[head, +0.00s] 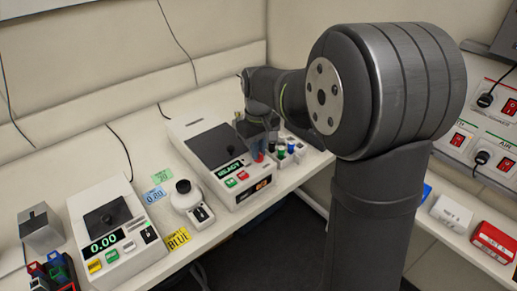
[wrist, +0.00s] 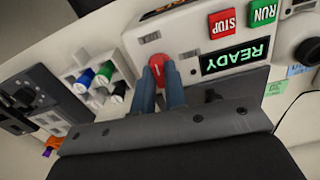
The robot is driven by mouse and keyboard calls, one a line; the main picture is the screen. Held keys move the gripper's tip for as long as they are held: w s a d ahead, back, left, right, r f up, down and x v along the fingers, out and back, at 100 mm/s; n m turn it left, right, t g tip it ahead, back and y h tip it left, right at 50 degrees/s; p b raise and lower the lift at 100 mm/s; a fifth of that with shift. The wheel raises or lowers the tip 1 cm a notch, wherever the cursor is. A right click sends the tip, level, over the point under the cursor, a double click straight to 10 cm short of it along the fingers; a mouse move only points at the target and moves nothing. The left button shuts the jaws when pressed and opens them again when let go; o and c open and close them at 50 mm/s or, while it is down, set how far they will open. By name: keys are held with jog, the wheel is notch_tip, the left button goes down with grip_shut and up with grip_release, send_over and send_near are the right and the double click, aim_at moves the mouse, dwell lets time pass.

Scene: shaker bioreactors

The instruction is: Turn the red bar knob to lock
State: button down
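In the head view my gripper (head: 257,151) is at the machine's right front corner.
A rack (wrist: 97,78) with blue, green and black capped vials stands close beside the knob. In the head view, a balance (head: 115,235) and a white round device (head: 187,197) stand to the left.

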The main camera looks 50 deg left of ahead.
jog(key=shift+n, duration=0.6)
jog(key=c, duration=1.5)
grip_release()
jog(key=shift+o, duration=0.2)
notch_tip(320, 180, up, 18)
jog(key=shift+f, duration=0.25)
notch_tip(320, 180, down, 18)
jog(key=shift+r, duration=0.25)
